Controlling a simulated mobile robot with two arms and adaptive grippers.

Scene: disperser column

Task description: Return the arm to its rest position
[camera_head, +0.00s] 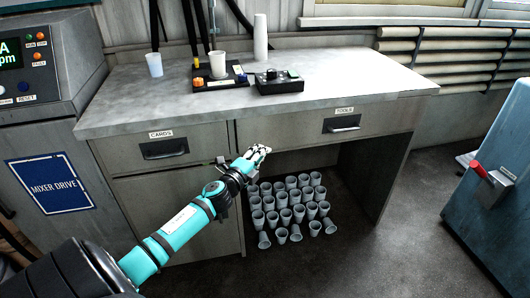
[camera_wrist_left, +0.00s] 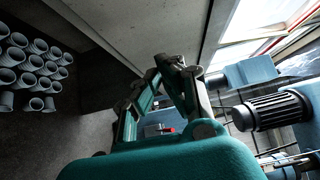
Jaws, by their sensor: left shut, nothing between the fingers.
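My left arm (camera_head: 180,228) reaches in from the lower left in the head view. My left gripper (camera_head: 262,150) is in front of the counter, below its top edge and near the drawer fronts. It is shut with nothing in it. In the left wrist view the gripper's fingers (camera_wrist_left: 170,64) come together at the tips, in front of a grey panel. My right gripper shows in neither view.
The grey counter (camera_head: 345,75) holds a cup (camera_head: 154,65), a small black stand with a cup, and a black control box (camera_head: 279,83). Several grey cups (camera_head: 284,212) stand on the floor under it. A blue cabinet (camera_head: 500,205) with a red handle stands at right.

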